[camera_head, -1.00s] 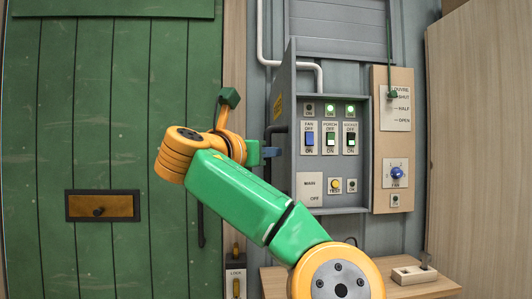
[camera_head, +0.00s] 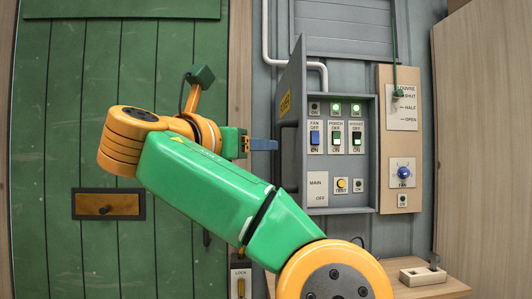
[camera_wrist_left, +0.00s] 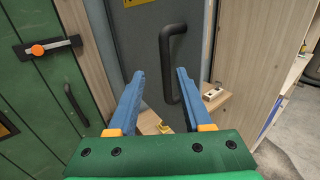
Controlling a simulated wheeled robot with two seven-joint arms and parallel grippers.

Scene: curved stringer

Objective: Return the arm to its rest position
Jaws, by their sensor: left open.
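My left arm, green and orange, reaches up from the bottom of the head view and bends back at its orange elbow-like joint. Its gripper (camera_head: 262,145) points right, just left of the open grey door of the switch box (camera_head: 370,208). The fingers look apart from the handle. My right gripper is in neither view.
The box holds FAN, PORCH and a third switch, with a MAIN label below. A louvre lever (camera_head: 398,93) and a blue fan knob (camera_head: 403,173) sit on the wood panel at right. The green door (camera_head: 60,250) fills the left. A small wooden shelf (camera_head: 440,290) juts out below.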

